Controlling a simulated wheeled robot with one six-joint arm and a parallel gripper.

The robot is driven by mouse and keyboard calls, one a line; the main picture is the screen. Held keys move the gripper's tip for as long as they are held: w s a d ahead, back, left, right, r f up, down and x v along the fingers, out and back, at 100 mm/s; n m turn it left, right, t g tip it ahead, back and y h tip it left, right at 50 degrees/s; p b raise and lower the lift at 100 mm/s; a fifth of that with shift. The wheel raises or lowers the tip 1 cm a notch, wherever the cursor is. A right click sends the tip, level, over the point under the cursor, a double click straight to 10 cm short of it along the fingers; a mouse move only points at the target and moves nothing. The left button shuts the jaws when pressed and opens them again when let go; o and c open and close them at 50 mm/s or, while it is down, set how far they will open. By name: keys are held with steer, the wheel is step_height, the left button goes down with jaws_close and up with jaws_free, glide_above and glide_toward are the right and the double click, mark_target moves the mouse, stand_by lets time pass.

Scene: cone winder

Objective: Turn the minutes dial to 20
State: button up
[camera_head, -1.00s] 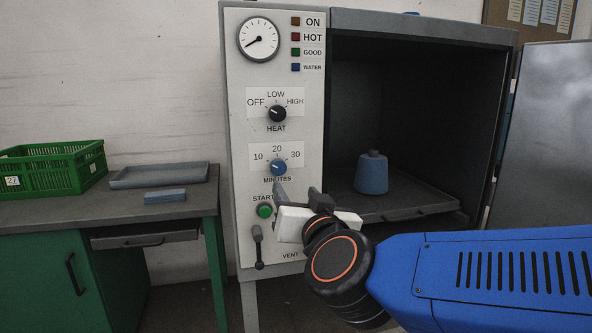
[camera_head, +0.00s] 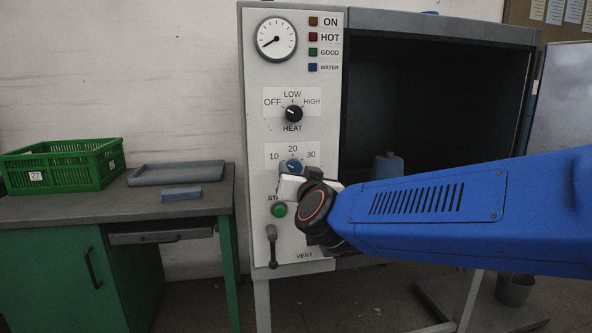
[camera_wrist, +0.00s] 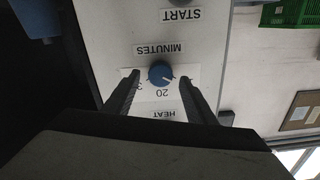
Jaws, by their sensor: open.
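The blue minutes dial (camera_head: 291,166) is on the white control panel (camera_head: 262,215), below the heat dial. Its lower part is hidden by my gripper (camera_head: 293,176) in the head view. In the wrist view, which is upside down, the whole dial (camera_wrist: 161,72) shows between my two open fingertips (camera_wrist: 160,74), one on each side. I cannot tell whether either finger touches it. The dial's white mark points off 20, toward the 10 side.
The black heat dial (camera_head: 293,114) is above, and the green start button (camera_head: 279,210) and vent lever (camera_head: 271,245) are below. A blue cone (camera_head: 388,164) stands in the open cabinet. A green crate (camera_head: 60,168) and grey tray (camera_head: 176,174) are on the table.

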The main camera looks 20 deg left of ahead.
mark_target(294, 167)
steer(key=shift+x, duration=1.25)
steer(key=shift+c, duration=0.4)
steer(key=c, duration=1)
steer(key=shift+o, duration=0.2)
steer(key=shift+m, duration=0.4)
steer(key=m, duration=0.5)
steer(key=shift+m, duration=0.3)
steer(key=m, duration=0.5)
steer(key=shift+d+f, duration=0.1)
steer(key=shift+m, duration=0.3)
